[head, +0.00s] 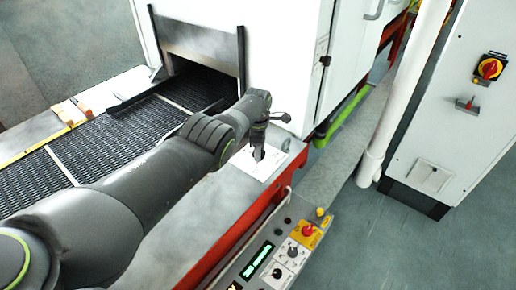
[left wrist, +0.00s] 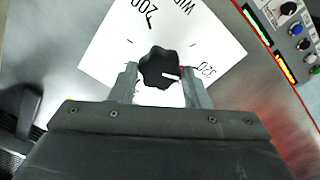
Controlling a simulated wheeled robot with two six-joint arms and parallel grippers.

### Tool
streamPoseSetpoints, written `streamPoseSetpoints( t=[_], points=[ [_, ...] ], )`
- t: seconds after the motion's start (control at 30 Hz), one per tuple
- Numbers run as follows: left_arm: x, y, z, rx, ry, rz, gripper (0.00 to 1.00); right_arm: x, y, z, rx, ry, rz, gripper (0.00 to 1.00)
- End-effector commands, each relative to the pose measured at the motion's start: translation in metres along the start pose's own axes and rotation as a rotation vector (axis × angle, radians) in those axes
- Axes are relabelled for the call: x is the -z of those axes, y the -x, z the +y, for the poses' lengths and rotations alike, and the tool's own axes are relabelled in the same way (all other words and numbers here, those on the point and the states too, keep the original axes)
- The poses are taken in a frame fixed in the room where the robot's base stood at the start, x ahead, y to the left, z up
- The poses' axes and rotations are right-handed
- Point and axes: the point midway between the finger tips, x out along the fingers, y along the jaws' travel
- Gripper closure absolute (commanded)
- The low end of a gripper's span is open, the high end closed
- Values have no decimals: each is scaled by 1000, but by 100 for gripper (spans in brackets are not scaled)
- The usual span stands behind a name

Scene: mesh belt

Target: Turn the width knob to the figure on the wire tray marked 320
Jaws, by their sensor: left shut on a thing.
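The width knob (left wrist: 159,64) is black and lobed, with a white pointer line directed right and slightly down, towards the side of the figure 320 (left wrist: 206,68). It sits on a white dial plate (left wrist: 222,38) that also bears the figure 200 and part of a word. My left gripper (left wrist: 159,86) has a finger on each side of the knob and is shut on it. In the head view my left gripper (head: 259,152) comes down over the dial plate (head: 262,168) and hides most of the knob. I cannot make out a wire tray. My right gripper is out of view.
A dark mesh belt (head: 100,150) runs into a white machine's opening at the back left. A control panel (head: 275,260) with knobs and a green display lies at front right. A grey cabinet (head: 450,120) with a red-yellow switch stands at right.

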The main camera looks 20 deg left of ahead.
Motion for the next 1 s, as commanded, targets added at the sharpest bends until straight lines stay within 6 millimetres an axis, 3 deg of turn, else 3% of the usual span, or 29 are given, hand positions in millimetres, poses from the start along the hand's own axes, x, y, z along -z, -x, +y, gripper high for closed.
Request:
streamPoseSetpoints(
  t=[0.6, 0.63, 0.77, 1.0],
  points=[
    [0, 1, 1, -4, 44, 1, 80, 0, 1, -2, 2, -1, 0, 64],
    [0, 1, 1, -4, 44, 1, 56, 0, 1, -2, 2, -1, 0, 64],
    [0, 1, 1, -3, 43, 1, 39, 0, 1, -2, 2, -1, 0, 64],
    [0, 0, 0, -1, 43, 0, 35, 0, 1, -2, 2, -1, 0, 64]
  ],
)
